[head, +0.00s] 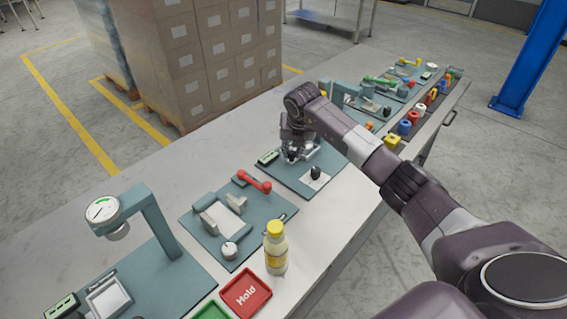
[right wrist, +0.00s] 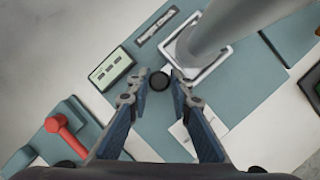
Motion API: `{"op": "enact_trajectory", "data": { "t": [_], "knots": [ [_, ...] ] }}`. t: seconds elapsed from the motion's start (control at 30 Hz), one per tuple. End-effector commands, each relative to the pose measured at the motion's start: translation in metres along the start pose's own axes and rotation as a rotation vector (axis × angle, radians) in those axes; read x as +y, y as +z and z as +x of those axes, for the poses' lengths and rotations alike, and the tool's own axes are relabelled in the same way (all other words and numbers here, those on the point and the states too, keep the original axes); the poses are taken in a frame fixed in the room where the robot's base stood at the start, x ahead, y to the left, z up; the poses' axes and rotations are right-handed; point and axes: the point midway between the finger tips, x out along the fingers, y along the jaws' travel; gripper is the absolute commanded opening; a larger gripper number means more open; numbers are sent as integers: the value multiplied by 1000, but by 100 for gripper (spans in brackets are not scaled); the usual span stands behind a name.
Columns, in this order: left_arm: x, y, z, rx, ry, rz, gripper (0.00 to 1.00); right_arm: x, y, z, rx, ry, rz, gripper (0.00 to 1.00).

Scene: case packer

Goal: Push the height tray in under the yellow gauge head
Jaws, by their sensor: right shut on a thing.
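My right gripper (head: 293,155) is low over a teal station plate. In the right wrist view, its fingertips (right wrist: 158,83) are shut on a round dark knob (right wrist: 158,81). A light square-rimmed tray (right wrist: 218,66) is just beyond the knob. A thick grey column (right wrist: 215,28) rises across the tray in that view and hides part of it. The gripper and forearm hide this tray in the head view. I cannot make out a yellow gauge head at this station in either view. My left gripper is out of view.
A small display box (head: 268,157) is left of the gripper. A red-handled clamp (head: 254,182) stands on the neighbouring plate. A yellow-capped bottle (head: 275,250), a red "Hold" tray (head: 246,293) and a dial gauge (head: 103,210) are nearer. The table's left rear strip is clear.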

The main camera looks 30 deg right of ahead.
Motion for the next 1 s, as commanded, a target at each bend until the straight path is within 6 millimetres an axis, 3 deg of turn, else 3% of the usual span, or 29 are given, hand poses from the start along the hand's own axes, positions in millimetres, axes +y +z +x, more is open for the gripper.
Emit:
{"op": "enact_trajectory", "data": {
  "t": [0.03, 0.2, 0.6, 0.63, 0.77, 1.0],
  "knots": [
    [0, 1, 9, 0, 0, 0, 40, -6, 6, 5, -5, -1, 2, 0],
    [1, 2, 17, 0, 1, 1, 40, -18, 17, 8, -3, 0, 1, 0],
    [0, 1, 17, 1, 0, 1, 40, -22, 22, 6, -6, 1, 1, 0],
    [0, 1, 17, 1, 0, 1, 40, -23, 22, 6, -6, 1, 1, 21],
    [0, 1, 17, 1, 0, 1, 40, -22, 22, 6, -5, 1, 1, 35],
    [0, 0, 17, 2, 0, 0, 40, -22, 20, 7, -2, 1, 1, 37]
  ]
}}
